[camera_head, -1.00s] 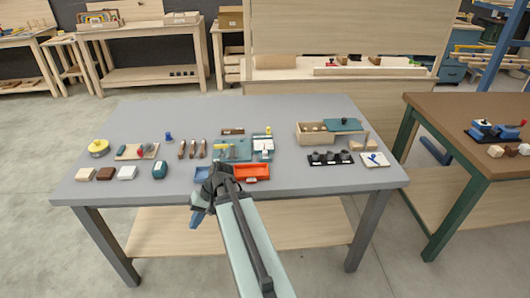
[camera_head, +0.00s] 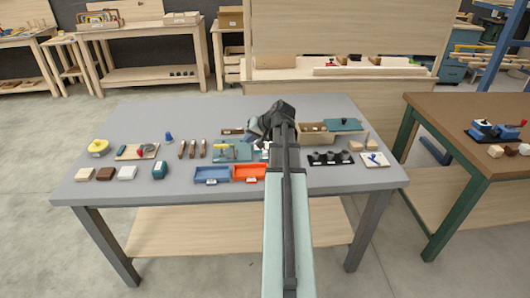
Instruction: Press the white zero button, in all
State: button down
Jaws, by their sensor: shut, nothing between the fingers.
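A teal and white device (camera_head: 264,155) stands near the middle of the grey table, partly covered by my arm. A white zero button cannot be made out at this size, and part of the device is hidden. My gripper (camera_head: 256,133) is over the table's middle, above or just behind the device. Its fingers look dark and blurred, shut with nothing held. I cannot tell whether it touches anything.
The grey table (camera_head: 130,115) has free room at its back left. A blue tray (camera_head: 212,175) and an orange tray (camera_head: 243,173) sit at the front. A wooden box (camera_head: 316,137) and black holder (camera_head: 330,159) are right of my arm.

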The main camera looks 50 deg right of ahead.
aim_at(265, 153)
jog(key=s+d+r+m+h, duration=0.1)
jog(key=d+r+h, duration=0.1)
jog(key=d, duration=0.5)
jog(key=shift+s+d+r+t, duration=0.3)
jog(key=shift+s+d+r, duration=0.05)
jog(key=shift+d, duration=0.05)
jog(key=shift+f, duration=4.4)
jog(key=shift+f, duration=0.2)
jog(key=shift+f, duration=0.25)
jog(key=shift+f, duration=0.9)
jog(key=shift+r, duration=1.35)
jog(key=shift+r, duration=0.1)
